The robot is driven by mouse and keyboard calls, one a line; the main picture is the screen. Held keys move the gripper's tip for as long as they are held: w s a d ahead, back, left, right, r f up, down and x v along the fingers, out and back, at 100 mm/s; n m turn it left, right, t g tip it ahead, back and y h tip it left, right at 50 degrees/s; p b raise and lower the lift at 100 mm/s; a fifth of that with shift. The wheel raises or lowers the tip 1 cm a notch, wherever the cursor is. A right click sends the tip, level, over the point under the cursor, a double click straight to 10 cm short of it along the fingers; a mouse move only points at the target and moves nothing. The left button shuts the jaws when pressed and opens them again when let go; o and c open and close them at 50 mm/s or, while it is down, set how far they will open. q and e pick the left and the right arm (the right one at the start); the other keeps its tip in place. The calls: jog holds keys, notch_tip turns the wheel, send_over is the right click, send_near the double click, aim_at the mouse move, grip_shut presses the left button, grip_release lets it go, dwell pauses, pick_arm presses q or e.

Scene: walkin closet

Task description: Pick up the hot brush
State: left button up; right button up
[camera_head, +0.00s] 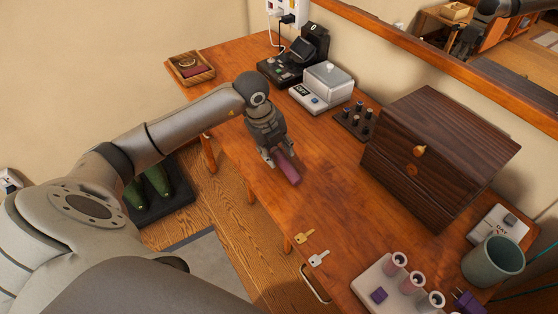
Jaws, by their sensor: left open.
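A mauve, rod-shaped thing, which looks like the hot brush (289,173), lies on the wooden table near its front edge. My left gripper (278,156) points down over its far end, with its fingers open at either side of it. The gripper hides that far end, and I cannot tell whether the fingers touch it. My right gripper is not in view.
A dark wooden box (425,160) stands at the right, with a small rack (355,122) beside it. Two keys (312,248) lie near the front edge. A roller set (385,285) and a cup (493,262) stand at lower right. A tray (190,68) is at the far left. The table's middle is clear.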

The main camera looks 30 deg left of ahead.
pick_arm(q)
jog(key=shift+b+x, duration=0.55)
jog(key=shift+x, duration=0.65)
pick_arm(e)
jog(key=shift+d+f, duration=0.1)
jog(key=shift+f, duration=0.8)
pick_arm(q)
grip_shut()
jog(key=shift+r, duration=0.1)
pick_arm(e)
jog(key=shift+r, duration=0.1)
pick_arm(q)
jog(key=shift+w+r+p, duration=0.1)
jog(key=shift+r+p, duration=0.75)
jog(key=shift+r, duration=0.05)
jog(key=s+a+r+p, duration=0.2)
jog(key=s+r+p, duration=0.3)
jog(key=s+r, duration=0.6)
jog(key=s, duration=0.3)
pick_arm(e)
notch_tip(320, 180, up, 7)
